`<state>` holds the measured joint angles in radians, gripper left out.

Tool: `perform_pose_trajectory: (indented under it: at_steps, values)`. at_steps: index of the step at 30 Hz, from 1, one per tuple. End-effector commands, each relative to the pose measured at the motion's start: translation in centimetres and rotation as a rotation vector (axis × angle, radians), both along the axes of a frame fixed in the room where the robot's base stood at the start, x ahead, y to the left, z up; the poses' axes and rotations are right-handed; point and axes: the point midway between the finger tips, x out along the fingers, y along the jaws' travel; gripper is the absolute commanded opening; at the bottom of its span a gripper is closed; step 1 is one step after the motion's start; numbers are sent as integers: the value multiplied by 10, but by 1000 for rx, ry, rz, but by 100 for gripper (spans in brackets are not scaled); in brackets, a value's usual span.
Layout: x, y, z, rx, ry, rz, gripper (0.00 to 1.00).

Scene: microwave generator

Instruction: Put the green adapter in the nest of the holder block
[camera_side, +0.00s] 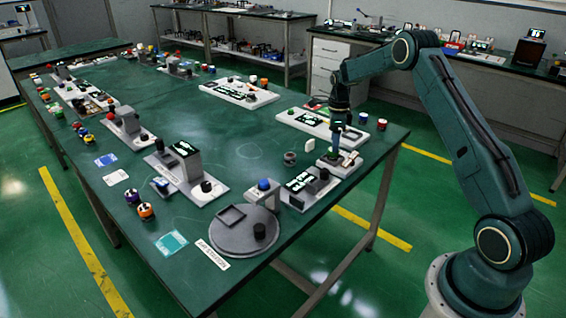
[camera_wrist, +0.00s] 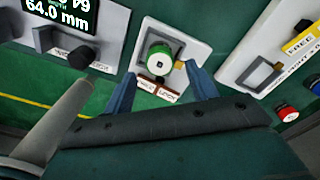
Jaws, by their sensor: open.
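The green adapter (camera_wrist: 161,61), round with a white face and a small dark centre, sits on a light grey plate (camera_wrist: 192,45) in the wrist view. My gripper (camera_wrist: 160,74) is open, with its two blue fingers apart on either side of the adapter's near edge, and nothing is visibly held. In the side view my gripper (camera_side: 334,150) hangs low over the right edge of the table, above a small pale plate (camera_side: 343,169). A pale panel with a square frame (camera_wrist: 264,76) lies to the right in the wrist view. I cannot tell whether it is the holder block.
A display unit (camera_wrist: 61,14) with a dark knob stands at the upper left of the wrist view. In the side view, a round grey turntable (camera_side: 236,237) stands at the front.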

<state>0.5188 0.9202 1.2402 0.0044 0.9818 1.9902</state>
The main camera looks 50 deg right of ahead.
Motion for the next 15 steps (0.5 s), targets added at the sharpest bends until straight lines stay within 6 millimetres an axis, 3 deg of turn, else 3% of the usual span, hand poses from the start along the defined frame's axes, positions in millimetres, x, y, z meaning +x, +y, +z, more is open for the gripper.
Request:
perform_pose_trajectory:
  at_steps: [9,15]
  values:
    - [1,0,54,-1,-4,0,57]
    - [0,0,75,1,-3,0,57]
